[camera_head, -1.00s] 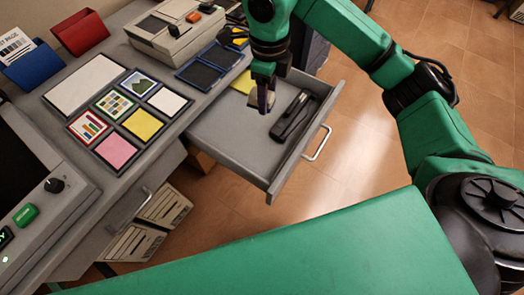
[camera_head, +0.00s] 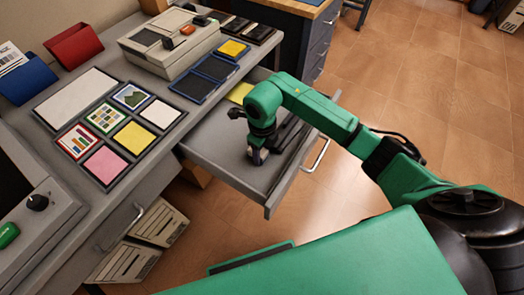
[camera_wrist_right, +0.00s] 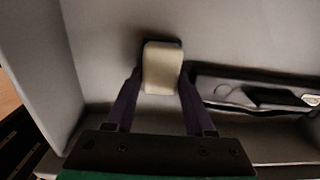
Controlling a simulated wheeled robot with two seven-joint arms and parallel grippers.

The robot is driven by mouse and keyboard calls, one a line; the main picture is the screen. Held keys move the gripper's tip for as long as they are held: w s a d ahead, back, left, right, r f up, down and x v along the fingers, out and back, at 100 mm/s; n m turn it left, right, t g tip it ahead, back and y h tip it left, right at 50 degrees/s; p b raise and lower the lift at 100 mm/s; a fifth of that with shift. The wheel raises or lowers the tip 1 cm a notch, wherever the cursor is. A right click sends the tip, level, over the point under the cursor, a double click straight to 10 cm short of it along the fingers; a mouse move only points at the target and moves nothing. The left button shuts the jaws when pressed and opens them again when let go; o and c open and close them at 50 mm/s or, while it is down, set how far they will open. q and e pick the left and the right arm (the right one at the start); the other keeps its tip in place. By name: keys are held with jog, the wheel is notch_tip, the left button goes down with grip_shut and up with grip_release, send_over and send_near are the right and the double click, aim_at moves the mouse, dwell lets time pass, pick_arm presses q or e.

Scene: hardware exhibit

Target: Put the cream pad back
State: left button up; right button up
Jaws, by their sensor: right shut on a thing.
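The cream pad (camera_wrist_right: 162,68) is a small cream block with a dark edge behind its far end. In the right wrist view it sits between the two fingers of my right gripper (camera_wrist_right: 160,80), which is shut on it. In the head view my right gripper (camera_head: 258,157) is low inside the open grey drawer (camera_head: 215,150). The pad is mostly hidden there by the gripper, and I cannot tell whether it touches the drawer floor. My left gripper is not in view.
A black stapler-like object (camera_wrist_right: 255,95) lies in the drawer beside the gripper. A yellow pad (camera_head: 240,92) is at the drawer's back. The desk above holds a tray of coloured cards (camera_head: 107,137), a beige machine (camera_head: 168,40) and dark blue trays (camera_head: 205,77).

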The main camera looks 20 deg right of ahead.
aim_at(262, 152)
jog(key=shift+f, duration=0.15)
jog(key=o, duration=1)
jog(key=shift+r, duration=0.5)
notch_tip(262, 152, up, 11)
jog(key=shift+r+b, duration=0.15)
jog(key=shift+b, duration=0.15)
